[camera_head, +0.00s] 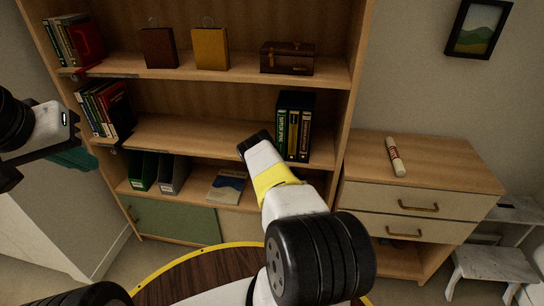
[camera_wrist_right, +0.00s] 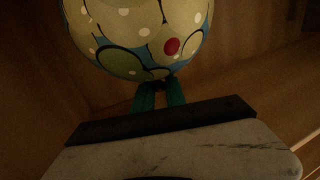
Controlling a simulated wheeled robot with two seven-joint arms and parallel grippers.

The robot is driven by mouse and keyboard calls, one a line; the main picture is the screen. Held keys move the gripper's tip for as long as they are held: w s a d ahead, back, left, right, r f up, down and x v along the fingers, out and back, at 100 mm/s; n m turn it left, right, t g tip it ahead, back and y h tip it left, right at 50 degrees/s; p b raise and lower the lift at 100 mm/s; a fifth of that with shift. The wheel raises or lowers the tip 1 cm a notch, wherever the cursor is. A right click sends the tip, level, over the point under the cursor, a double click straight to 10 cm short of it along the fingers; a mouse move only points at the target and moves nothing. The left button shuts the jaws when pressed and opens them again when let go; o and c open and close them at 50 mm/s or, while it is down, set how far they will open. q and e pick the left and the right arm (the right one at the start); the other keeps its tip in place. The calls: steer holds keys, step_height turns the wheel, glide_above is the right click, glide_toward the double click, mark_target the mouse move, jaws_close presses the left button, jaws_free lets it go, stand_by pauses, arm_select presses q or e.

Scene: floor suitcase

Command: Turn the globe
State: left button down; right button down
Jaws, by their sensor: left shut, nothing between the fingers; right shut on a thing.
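The globe (camera_wrist_right: 135,35) shows in the right wrist view at the top, a round ball with cream and green discs, blue gaps and one red spot. My right gripper (camera_wrist_right: 160,93) has its teal fingers at the globe's lower edge, shut on it; the exact contact is dark. In the head view my right arm reaches up to the middle shelf, and its hand hides the fingers and the globe. My left gripper (camera_head: 75,158) is at the left edge of the head view, shut and empty, well away from the shelves.
The bookcase (camera_head: 225,225) holds books (camera_head: 293,130), a brown case (camera_head: 287,58), two bags (camera_head: 210,48) and magazine files (camera_head: 173,173). A drawer cabinet (camera_head: 450,165) with a white tube (camera_head: 395,157) stands right. A round dark-wood table or rug (camera_head: 190,275) lies below my right arm.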

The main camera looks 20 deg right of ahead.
steer(key=shift+y, duration=0.3)
steer(key=c, duration=1.4)
jaws_free()
steer(key=shift+v, duration=3.9)
steer(key=shift+a, duration=0.1)
